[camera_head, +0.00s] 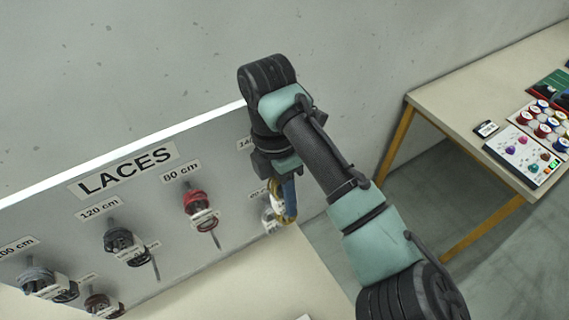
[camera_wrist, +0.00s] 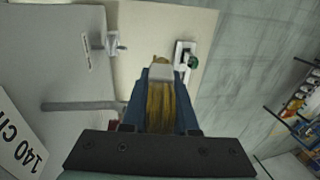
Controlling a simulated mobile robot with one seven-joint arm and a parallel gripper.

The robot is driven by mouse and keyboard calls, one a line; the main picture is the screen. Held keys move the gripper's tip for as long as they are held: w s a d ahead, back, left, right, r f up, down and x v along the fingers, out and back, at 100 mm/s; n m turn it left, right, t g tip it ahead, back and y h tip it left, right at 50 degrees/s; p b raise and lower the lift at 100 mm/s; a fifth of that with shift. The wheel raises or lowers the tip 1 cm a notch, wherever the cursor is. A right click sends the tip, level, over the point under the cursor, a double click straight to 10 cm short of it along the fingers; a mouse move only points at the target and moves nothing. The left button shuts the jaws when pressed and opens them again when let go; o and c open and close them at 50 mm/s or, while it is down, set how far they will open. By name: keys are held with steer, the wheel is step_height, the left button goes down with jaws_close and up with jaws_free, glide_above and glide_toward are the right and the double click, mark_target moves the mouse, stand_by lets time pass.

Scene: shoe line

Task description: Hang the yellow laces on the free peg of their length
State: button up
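My gripper (camera_wrist: 161,82) is shut on the yellow laces (camera_wrist: 160,105), a bundle with a pale band at its end, held between the two blue fingers. In the head view my gripper (camera_head: 288,205) is at the right end of the grey lace board (camera_head: 170,240), with a bit of yellow lace (camera_head: 291,220) showing below it. A bare grey peg (camera_wrist: 75,106) sticks out beside the laces in the wrist view, apart from them, near the "140 cm" label (camera_wrist: 22,138). In the head view my arm partly hides that label and hides this peg.
Other pegs carry red laces (camera_head: 197,202) under the 80 cm label, black laces (camera_head: 122,242) under 120 cm and grey laces (camera_head: 38,282) at the far left. A pale table surface (camera_head: 265,285) lies below the board. A side table (camera_head: 450,98) with boxes stands right.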

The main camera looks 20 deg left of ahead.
steer(key=shift+t, duration=0.4)
steer(key=a+r, duration=0.1)
steer(key=r, duration=0.2)
steer(key=w+a+r, duration=0.1)
steer(key=r, duration=0.3)
steer(key=w+a+r, duration=0.1)
steer(key=r, duration=0.3)
steer(key=shift+p, duration=0.35)
steer(key=shift+s+d+r, duration=0.3)
steer(key=shift+d+r, duration=0.2)
steer(key=shift+r, duration=0.25)
steer(key=shift+a, duration=0.1)
